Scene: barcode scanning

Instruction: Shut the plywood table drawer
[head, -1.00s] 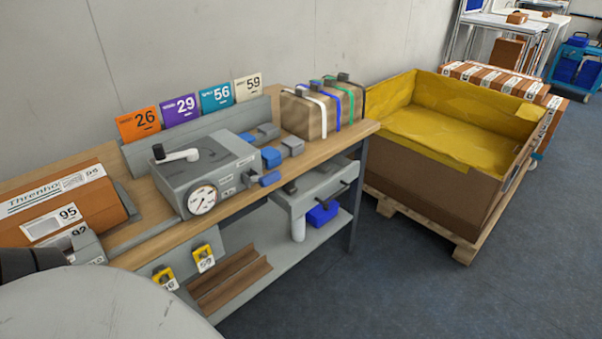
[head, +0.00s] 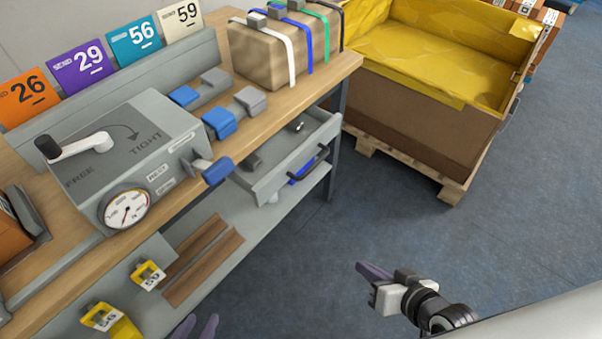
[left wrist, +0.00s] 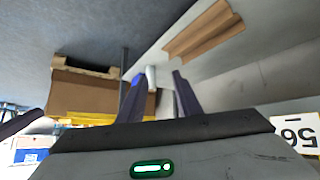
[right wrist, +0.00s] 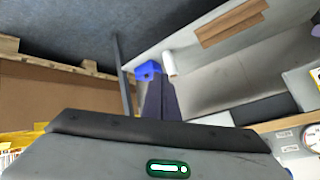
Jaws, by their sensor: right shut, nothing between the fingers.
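The plywood table (head: 300,88) runs along the wall at the left of the head view. Its grey drawer (head: 285,172) stands pulled out below the tabletop at the right end, with a dark handle (head: 318,160) on its front. A small dark item shows inside. My left gripper (head: 197,328) is at the bottom edge of the head view, left of and nearer than the drawer. Its fingers are apart and empty in the left wrist view (left wrist: 157,95). My right gripper (head: 362,268) is shut and empty over the floor, nearer than the drawer and apart from it.
Yellow tags (head: 148,274) hang at the front left. A yellow-lined crate (head: 420,110) on a pallet stands right of the table. The floor before the drawer is clear.

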